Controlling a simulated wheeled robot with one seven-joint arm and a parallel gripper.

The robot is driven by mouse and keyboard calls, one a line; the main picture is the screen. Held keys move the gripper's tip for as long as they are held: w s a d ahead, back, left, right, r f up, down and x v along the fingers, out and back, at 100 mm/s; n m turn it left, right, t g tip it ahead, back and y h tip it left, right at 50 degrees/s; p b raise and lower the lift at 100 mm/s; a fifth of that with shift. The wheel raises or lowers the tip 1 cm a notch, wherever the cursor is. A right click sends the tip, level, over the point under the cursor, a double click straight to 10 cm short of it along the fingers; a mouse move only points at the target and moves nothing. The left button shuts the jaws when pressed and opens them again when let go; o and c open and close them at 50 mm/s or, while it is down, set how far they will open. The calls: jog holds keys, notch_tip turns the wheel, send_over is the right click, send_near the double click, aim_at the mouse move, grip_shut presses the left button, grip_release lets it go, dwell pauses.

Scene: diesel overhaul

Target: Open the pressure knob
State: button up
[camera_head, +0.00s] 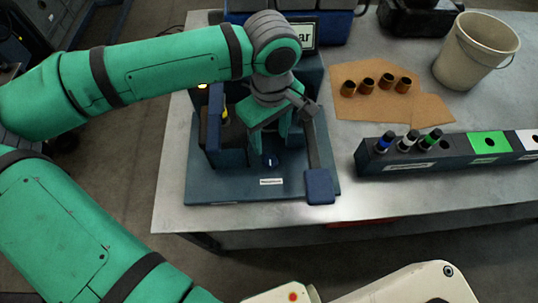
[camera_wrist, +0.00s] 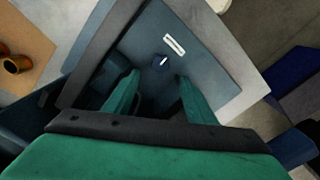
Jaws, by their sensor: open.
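The pressure knob (camera_head: 270,161) is a small dark blue knob with a white mark, on the blue base of the fixture (camera_head: 225,190) near a white label. In the wrist view the knob (camera_wrist: 160,61) shows just beyond and between my fingertips. My gripper (camera_head: 270,140) is open and points down above the knob, with a finger to either side in the picture. In the wrist view my gripper (camera_wrist: 158,78) has nothing between its fingers. I cannot tell the exact height of the fingertips over the knob.
A lever with a blue handle (camera_head: 319,187) stands close to the right of my gripper. A blue upright block (camera_head: 216,125) is close on the left. A dark rack (camera_head: 450,157) with several coloured-top pieces, several brass cups (camera_head: 368,86) and a bucket (camera_head: 474,52) are further right.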

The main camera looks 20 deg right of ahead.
aim_at(270, 159)
notch_tip(270, 159, down, 11)
jog(key=shift+r, duration=0.15)
dwell(0.4)
jog(key=c, duration=1)
